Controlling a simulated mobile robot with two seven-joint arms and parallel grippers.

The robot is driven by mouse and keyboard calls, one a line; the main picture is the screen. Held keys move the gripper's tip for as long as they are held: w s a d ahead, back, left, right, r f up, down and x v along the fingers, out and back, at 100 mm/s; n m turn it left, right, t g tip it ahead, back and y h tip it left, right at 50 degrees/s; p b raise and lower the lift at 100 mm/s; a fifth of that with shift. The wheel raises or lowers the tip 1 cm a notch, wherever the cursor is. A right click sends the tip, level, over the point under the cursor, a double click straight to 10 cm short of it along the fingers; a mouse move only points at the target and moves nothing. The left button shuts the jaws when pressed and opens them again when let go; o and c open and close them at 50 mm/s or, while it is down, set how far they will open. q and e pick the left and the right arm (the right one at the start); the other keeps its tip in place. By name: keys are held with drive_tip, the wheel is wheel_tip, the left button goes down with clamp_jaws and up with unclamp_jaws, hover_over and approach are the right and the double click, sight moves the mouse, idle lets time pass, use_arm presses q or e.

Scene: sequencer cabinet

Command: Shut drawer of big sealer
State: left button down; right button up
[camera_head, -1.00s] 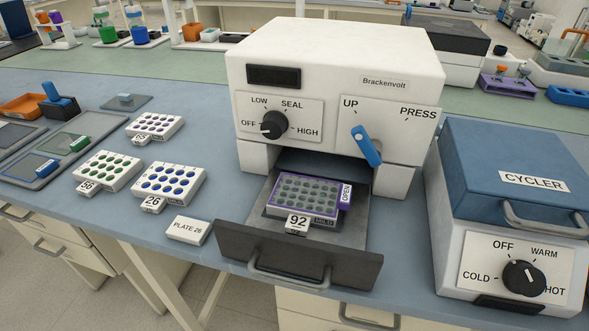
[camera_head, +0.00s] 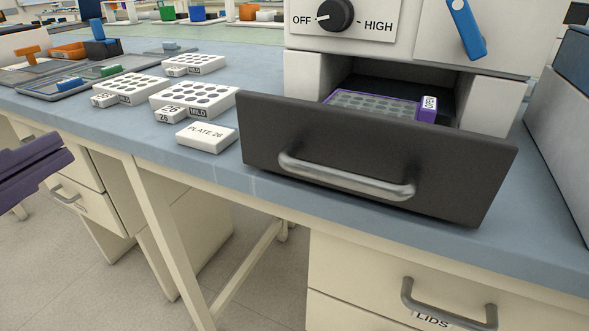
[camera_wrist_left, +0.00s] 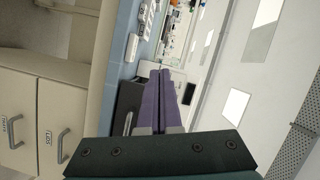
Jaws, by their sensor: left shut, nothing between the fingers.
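The big sealer (camera_head: 500,100) is a white machine with a dial and a blue lever, partly cut off at the top of the head view. Its dark drawer (camera_head: 450,180) stands open toward me, with a metal bar handle (camera_head: 345,178) on its front. A purple-rimmed plate (camera_head: 385,105) lies in the drawer, partly hidden by the front panel. My left gripper (camera_head: 62,155) shows purple fingers at the left edge, apart from the drawer and left of it. In the left wrist view its fingers (camera_wrist_left: 160,74) are shut and empty, with the dark drawer front (camera_wrist_left: 129,100) beside them.
A PLATE 26 block (camera_head: 207,136) and a white well plate (camera_head: 195,98) sit left of the drawer on the blue bench. A grey-sided machine (camera_head: 562,125) stands close on the right. Bench drawers with handles (camera_head: 450,312) lie below. The floor space at lower left is open.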

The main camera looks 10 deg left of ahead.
use_arm(q)
drive_tip(key=s+d+f+m+h+b, duration=0.2)
drive_tip(key=d+f+m+h+b, duration=0.25)
drive_tip(key=d+m, duration=0.25)
drive_tip(key=h, duration=0.2)
approach(266, 136)
drive_tip(key=shift+m+t+y, duration=0.25)
drive_tip(key=shift+m+t, duration=0.05)
drive_tip(key=x, duration=0.7)
drive_tip(key=shift+s+d+f+p, duration=0.1)
drive_tip(key=shift+f+p, duration=0.1)
drive_tip(key=shift+p, duration=0.1)
use_arm(e)
wheel_tip(266, 136, down, 7)
drive_tip(key=shift+r, duration=0.2)
